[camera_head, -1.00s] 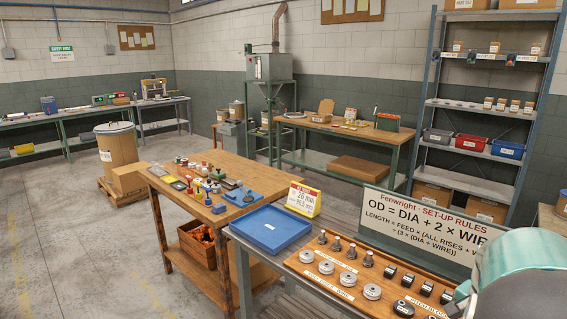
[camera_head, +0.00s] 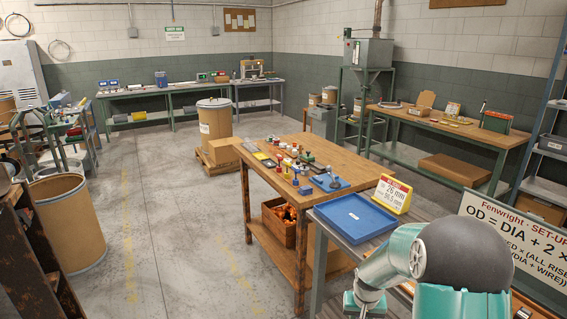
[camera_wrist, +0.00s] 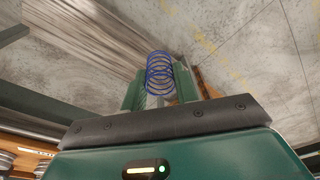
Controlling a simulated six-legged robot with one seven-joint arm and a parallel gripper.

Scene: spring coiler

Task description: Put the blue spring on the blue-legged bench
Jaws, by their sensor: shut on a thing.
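In the wrist view, my gripper (camera_wrist: 159,88) is shut on the blue spring (camera_wrist: 158,66), an open wire coil that stands out past the green fingertips. The grey floor shows behind the spring. In the head view my arm comes in at lower right; the spring does not show there. Along the back wall, a bench at the left (camera_head: 190,90) has green-looking legs, and the bench section joined to its right (camera_head: 260,81) has greyer, bluish legs. I cannot tell for sure which bench counts as blue-legged.
A wooden bench (camera_head: 291,215) with many small parts stands in the middle. A blue tray (camera_head: 354,217) and a yellow sign (camera_head: 391,194) sit on the near grey bench. A drum on a pallet (camera_head: 215,120) and a large barrel (camera_head: 68,222) stand left. The floor between is open.

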